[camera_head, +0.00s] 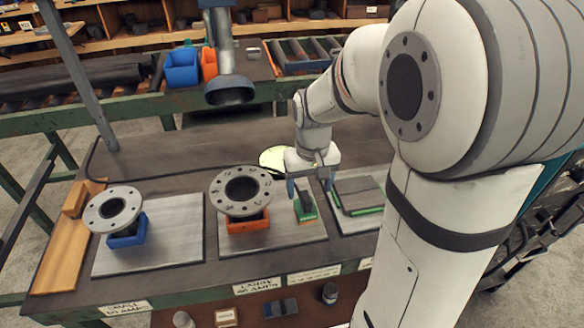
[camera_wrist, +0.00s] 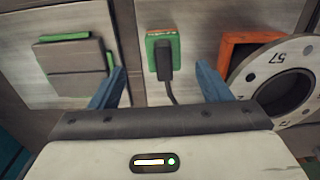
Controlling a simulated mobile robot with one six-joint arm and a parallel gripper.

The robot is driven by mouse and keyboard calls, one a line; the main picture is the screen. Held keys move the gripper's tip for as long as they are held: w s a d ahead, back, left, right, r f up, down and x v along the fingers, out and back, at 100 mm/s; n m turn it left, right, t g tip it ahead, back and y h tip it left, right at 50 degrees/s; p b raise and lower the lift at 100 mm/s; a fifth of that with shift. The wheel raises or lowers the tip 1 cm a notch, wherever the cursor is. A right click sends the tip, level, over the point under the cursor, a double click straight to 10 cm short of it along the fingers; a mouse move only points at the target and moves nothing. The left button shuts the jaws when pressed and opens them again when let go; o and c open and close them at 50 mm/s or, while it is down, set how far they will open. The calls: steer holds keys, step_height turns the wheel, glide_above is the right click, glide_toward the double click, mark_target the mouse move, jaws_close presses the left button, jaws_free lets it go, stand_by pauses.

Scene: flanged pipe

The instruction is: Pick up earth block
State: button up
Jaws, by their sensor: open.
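A small green and brown block (camera_head: 308,215), which looks like the earth block, sits on the right part of the middle metal plate. In the wrist view the block (camera_wrist: 152,45) carries a dark upright piece with a black cable running from it. My gripper (camera_head: 309,188) points down over the block, open, with one blue finger to each side. In the wrist view the gripper's fingers (camera_wrist: 160,72) stand apart with the dark piece and cable between them. I cannot tell whether the fingers touch it; nothing is gripped.
A flanged pipe (camera_head: 240,186) on an orange holder (camera_head: 248,226) stands close to the left of the block. Another flange (camera_head: 113,208) sits on a blue holder (camera_head: 127,237) further left. Stacked grey plates with green edges (camera_head: 358,193) lie to the right. A blue-grey post (camera_head: 228,60) hangs behind.

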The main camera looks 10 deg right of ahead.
mark_target(305, 206)
steer(key=shift+w+f, duration=0.45)
steer(key=shift+f, duration=0.2)
steer(key=f, duration=0.7)
steer(key=shift+a+f, duration=0.1)
steer(key=shift+a, duration=0.15)
jaws_close()
